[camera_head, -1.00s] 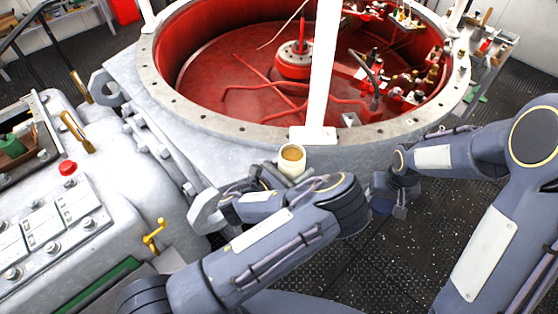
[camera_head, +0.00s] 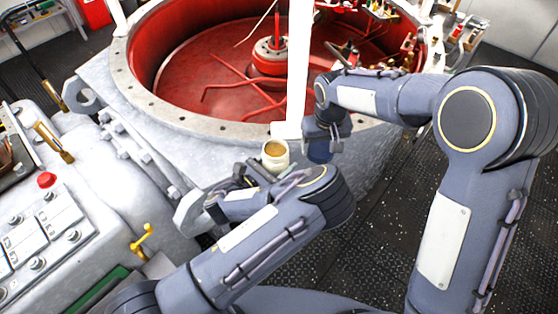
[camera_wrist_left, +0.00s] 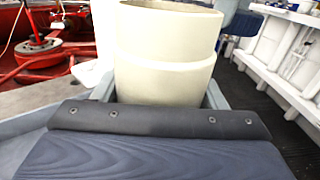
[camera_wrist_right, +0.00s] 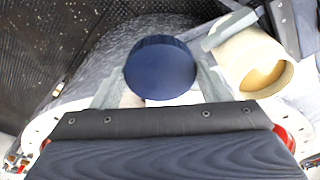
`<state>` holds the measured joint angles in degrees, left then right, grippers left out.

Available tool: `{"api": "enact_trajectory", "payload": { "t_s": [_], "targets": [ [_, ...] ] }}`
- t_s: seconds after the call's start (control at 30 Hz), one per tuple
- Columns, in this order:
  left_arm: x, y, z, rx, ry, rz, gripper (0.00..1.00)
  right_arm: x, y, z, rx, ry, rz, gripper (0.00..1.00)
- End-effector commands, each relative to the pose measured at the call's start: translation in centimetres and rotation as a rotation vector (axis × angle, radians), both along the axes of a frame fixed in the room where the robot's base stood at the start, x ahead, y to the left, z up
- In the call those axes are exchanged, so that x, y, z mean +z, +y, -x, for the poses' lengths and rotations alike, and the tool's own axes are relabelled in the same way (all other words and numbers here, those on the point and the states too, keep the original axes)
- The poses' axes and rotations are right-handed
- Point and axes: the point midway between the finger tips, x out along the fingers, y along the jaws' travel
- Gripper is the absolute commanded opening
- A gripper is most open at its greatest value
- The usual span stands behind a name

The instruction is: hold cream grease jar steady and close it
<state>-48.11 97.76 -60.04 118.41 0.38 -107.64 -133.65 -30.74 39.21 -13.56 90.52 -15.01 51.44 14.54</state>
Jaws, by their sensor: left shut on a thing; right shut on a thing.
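The cream grease jar (camera_head: 275,155) is upright with its top open, and tan grease shows inside. My left gripper (camera_wrist_left: 160,95) is shut around the jar, whose cream wall (camera_wrist_left: 165,60) fills the left wrist view. My right gripper (camera_wrist_right: 152,88) is shut on a dark blue round lid (camera_wrist_right: 160,67). In the head view the lid (camera_head: 320,151) hangs below my right gripper, just right of the jar and apart from it. In the right wrist view the open jar (camera_wrist_right: 252,62) is at the right, beside the lid.
A large round housing with a red interior (camera_head: 210,75) and a bolted grey rim stands behind the jar. A white post (camera_head: 298,65) rises close behind it. A grey machine with a red button (camera_head: 46,180) and a yellow valve handle (camera_head: 143,240) is at left.

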Motion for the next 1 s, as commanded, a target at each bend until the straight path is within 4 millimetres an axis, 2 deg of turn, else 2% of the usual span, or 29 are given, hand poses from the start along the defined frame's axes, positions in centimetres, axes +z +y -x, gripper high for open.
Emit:
{"api": "enact_trajectory", "payload": {
  "t_s": [0.03, 0.2, 0.4, 0.6, 1.0],
  "targets": [
    [0.1, 0.0, 0.0, 0.0, -0.002, 0.001, 0.19, 1.2, 2.0, -0.2, 0.031, -0.004, -0.002, 0.44],
    [0.1, 0.0, 0.0, 0.0, -0.002, 0.001, 0.19, 4.7, 6.9, 0.0, 0.107, 0.0, -0.003, 0.44],
    [0.1, 0.0, 0.0, 0.0, -0.002, 0.001, 0.19, 7.1, 10.5, 0.9, 0.168, 0.009, -0.005, 0.44],
    [0.1, 0.0, 0.0, 0.0, -0.002, 0.001, 0.19, 7.8, 11.7, 1.4, 0.189, 0.014, -0.006, 0.44],
    [0.1, 0.0, 0.0, 0.0, -0.002, 0.001, 0.19, 7.3, 11.6, 1.4, 0.188, 0.016, -0.004, 0.44]
  ]
}}
